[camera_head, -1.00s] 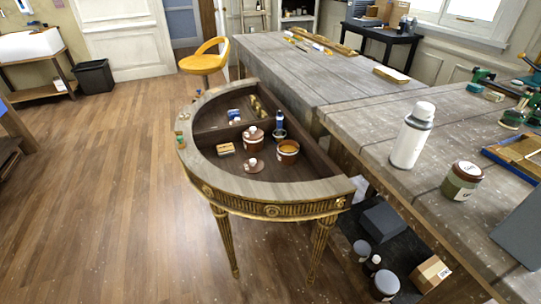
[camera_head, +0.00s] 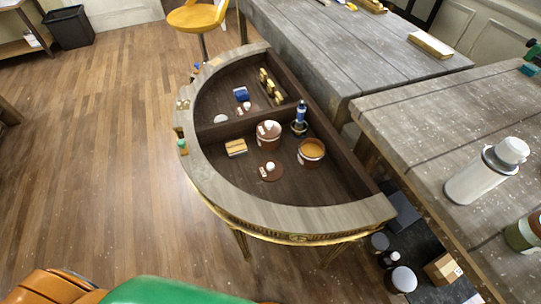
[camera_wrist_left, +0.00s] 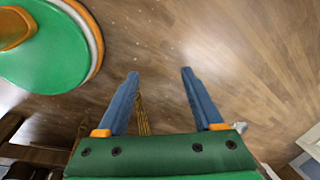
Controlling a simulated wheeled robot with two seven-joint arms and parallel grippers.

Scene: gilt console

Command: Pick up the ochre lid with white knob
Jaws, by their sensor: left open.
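A brown lid with a white knob (camera_head: 270,172) lies flat inside the half-round console, in the front compartment. A brown pot (camera_head: 268,137) behind it has a white knob on top. An open brown pot (camera_head: 311,153) with an ochre inside stands to the right. Which knobbed lid counts as the ochre one is hard to tell by colour. My left gripper (camera_wrist_left: 160,76) is open and empty in the left wrist view, above the wooden floor. Its fingers are outside the head view. My right gripper is in neither view.
The console rim (camera_head: 229,184) and a divider (camera_head: 232,129) wall the compartments. A blue bottle (camera_head: 300,118) and a small wooden block (camera_head: 236,147) stand near the pots. Grey worktables (camera_head: 421,132) adjoin on the right. The floor (camera_head: 115,170) at left is clear.

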